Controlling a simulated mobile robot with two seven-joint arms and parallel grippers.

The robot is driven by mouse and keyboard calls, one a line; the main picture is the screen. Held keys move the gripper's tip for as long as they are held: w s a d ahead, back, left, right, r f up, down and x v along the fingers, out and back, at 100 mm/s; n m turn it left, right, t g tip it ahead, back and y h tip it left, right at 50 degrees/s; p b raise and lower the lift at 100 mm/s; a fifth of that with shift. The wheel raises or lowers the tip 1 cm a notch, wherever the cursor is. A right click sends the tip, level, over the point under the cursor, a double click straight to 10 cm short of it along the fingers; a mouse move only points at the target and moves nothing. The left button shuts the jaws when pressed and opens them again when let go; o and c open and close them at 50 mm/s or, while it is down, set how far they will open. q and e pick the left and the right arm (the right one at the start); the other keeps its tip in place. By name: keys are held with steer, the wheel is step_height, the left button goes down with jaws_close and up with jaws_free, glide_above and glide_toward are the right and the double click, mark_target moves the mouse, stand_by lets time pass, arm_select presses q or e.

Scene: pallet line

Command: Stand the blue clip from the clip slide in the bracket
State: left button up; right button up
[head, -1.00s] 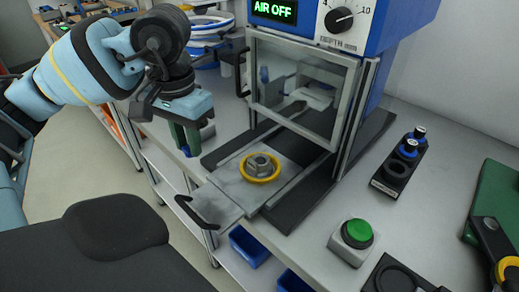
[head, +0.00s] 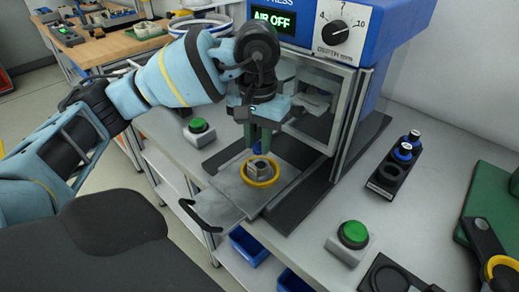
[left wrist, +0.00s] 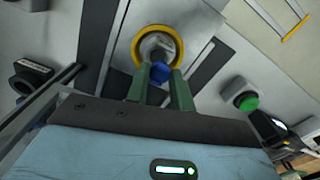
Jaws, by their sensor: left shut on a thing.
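My left gripper (head: 258,145) has green fingers pointing down, just above the grey metal fitting (head: 258,168), which I take for the bracket. The fitting stands inside a yellow ring on the press's pulled-out tray. In the left wrist view my left gripper (left wrist: 158,72) is shut on a small blue piece, the blue clip (left wrist: 157,70), held between the fingertips. The clip overlaps the near side of the fitting (left wrist: 157,46) there; whether they touch, I cannot tell. A dark holder (head: 376,184) with blue pieces and an empty round spot may be the clip slide. My right gripper is not in view.
The press (head: 352,85) with its clear door stands right behind my left gripper and reads AIR OFF. Green buttons (head: 353,234) and (head: 199,126) sit on the bench. A tray handle (head: 200,218) juts out in front.

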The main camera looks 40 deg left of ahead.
mark_target(260, 144)
arm_select(q)
steer(key=shift+w+d+f, duration=0.15)
steer(key=shift+f, duration=1.6)
steer(key=shift+f, duration=0.2)
steer(key=o, duration=1)
steer(key=shift+c, duration=0.2)
step_height(260, 144, up, 12)
steer(key=p, duration=0.1)
steer(key=shift+r, duration=0.2)
